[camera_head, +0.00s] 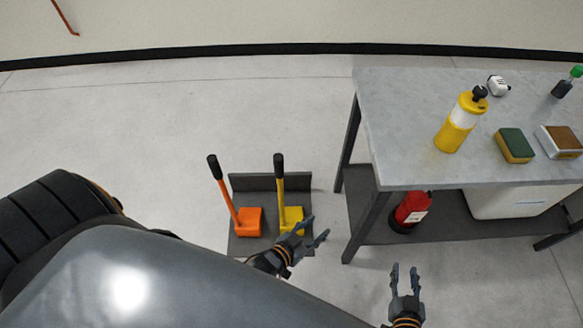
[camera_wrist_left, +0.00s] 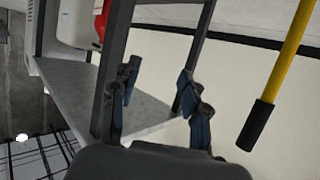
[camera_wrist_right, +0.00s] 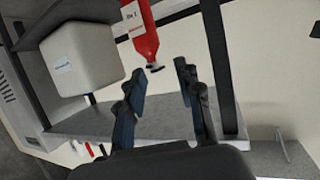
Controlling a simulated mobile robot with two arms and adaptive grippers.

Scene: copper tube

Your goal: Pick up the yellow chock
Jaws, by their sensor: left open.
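The yellow chock (camera_head: 291,217) sits on a low dark stand on the floor, with its yellow handle and black grip standing up. Part of its block is hidden behind my left gripper (camera_head: 318,229), which is open and empty just to its right in the head view. In the left wrist view the chock's yellow handle and black grip (camera_wrist_left: 257,124) show at the right, outside the fingers. My left gripper also shows there (camera_wrist_left: 158,95), with its fingers apart. My right gripper (camera_head: 404,271) is open and empty over the floor; its spread fingers show in the right wrist view (camera_wrist_right: 160,82).
An orange chock (camera_head: 249,220) stands left of the yellow one on the stand (camera_head: 243,182). A grey table (camera_head: 400,110) at the right carries a yellow bottle (camera_head: 458,125) and sponges. A red extinguisher (camera_head: 411,209) and white bin (camera_head: 515,203) occupy its lower shelf.

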